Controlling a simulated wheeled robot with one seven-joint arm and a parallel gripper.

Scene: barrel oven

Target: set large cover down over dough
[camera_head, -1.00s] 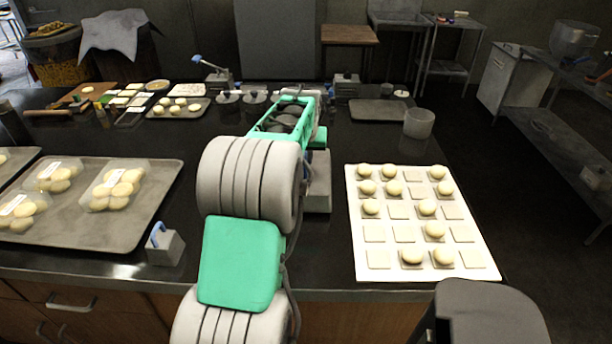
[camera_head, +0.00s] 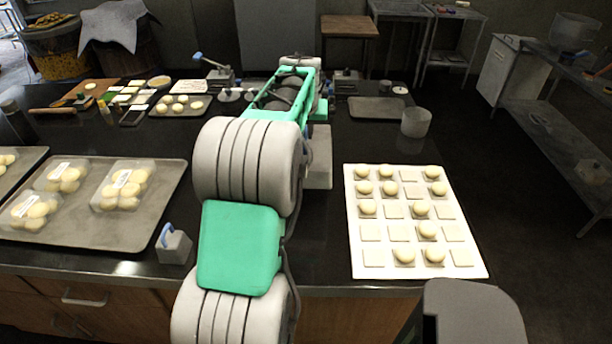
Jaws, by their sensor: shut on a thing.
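My arm stretches away over the black counter, and its far end (camera_head: 300,64) hides my gripper, so neither jaws nor anything held shows. Several clear covers stand over clusters of pale dough balls on the grey tray (camera_head: 125,233) at left: a right one (camera_head: 124,185), a back one (camera_head: 62,176) and a front one (camera_head: 30,209). I cannot tell which cover is the large one. More dough balls (camera_head: 427,230) sit on square pads on the white board (camera_head: 360,263) at right. A smaller far tray (camera_head: 160,112) holds uncovered dough balls (camera_head: 179,104).
A grey block with a blue handle (camera_head: 174,245) stands beside the left tray. A translucent tub (camera_head: 416,122) and an empty tray (camera_head: 377,113) are at the back right. Round lids with knobs (camera_head: 229,95) lie near my arm's far end. Bare counter lies between arm and white board.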

